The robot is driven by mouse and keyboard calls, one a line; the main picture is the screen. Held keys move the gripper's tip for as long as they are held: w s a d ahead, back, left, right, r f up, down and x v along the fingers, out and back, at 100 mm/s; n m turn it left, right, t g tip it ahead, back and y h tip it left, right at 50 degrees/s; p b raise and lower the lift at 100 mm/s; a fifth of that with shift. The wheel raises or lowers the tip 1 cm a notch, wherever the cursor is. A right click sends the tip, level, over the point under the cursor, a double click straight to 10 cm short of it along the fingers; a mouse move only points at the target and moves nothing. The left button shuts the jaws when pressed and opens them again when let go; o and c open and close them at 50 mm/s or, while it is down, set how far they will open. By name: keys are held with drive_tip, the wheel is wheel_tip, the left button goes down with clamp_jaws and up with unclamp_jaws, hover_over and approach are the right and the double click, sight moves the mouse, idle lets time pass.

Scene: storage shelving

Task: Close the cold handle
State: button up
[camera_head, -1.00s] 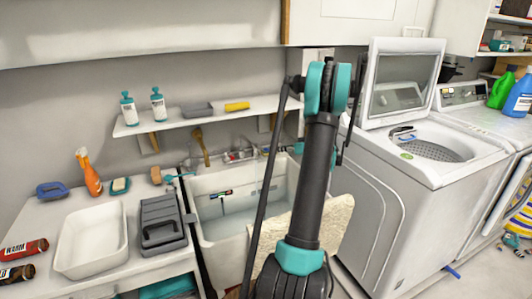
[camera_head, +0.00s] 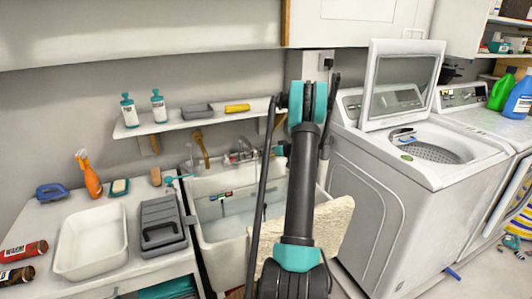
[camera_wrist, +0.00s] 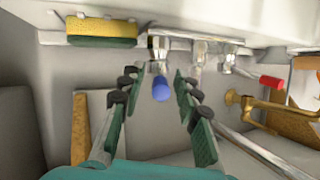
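The cold handle (camera_wrist: 160,88), with a blue end on a chrome stem, points toward the wrist camera. My gripper (camera_wrist: 155,78) is open, with one teal finger on each side of the blue end and visible gaps between. I cannot tell how deep the blue end sits between the fingers. The chrome faucet (camera_wrist: 201,55) is on the wall to the right, and the red-ended handle (camera_wrist: 271,82) is further right. In the head view, the faucet (camera_head: 240,152) shows above the sink (camera_head: 222,243), while my arm hides most of the gripper.
A yellow and green sponge (camera_wrist: 101,30) is up and left of the cold handle. A brass-coloured fitting (camera_wrist: 262,104) is at right. A shelf (camera_head: 195,119) runs above the sink. The washing machine (camera_head: 385,200) stands right of the sink, its lid up.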

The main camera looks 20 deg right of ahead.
clamp_jaws()
idle(0.3)
drive_tip(key=shift+s+a+m+t+h, duration=0.2)
drive_tip(key=shift+a+m+t+h, duration=0.1)
drive_tip(key=shift+a+m+h, duration=0.65)
drive_tip(key=shift+s+a+m+t+h, duration=0.25)
drive_tip(key=shift+a+m+h, duration=0.3)
drive_tip(key=shift+m+h, duration=0.7)
drive_tip(key=shift+w, duration=0.1)
unclamp_jaws()
